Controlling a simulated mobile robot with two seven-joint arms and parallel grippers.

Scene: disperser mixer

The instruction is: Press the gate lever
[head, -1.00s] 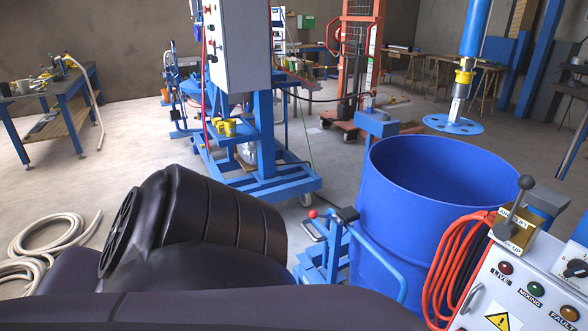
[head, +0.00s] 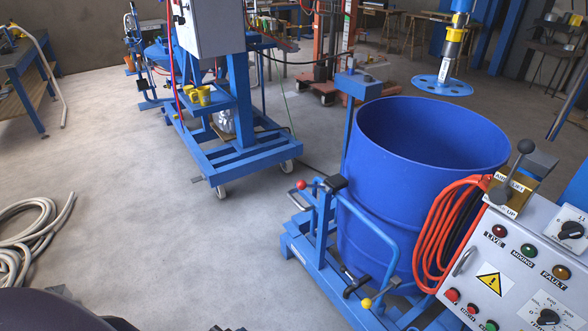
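A blue frame (head: 321,235) with a curved tube rail stands at the front of a large open blue drum (head: 425,185). A lever with a red ball (head: 300,185) sits at its upper left, beside a black block. A yellow ball (head: 366,303) and a black pedal-like part (head: 356,287) sit low at the front. No label marks which of these is the gate lever. A black-knobbed lever (head: 515,165) rises from a labelled brass box on the control panel at right. Neither gripper shows; only a dark part of mine is at the bottom left.
The control panel (head: 510,270) has lamps, knobs and an orange cable coil (head: 447,235) on its left side. A blue wheeled machine (head: 240,150) stands behind. A pale hose (head: 30,235) lies on the left floor. The middle floor is clear.

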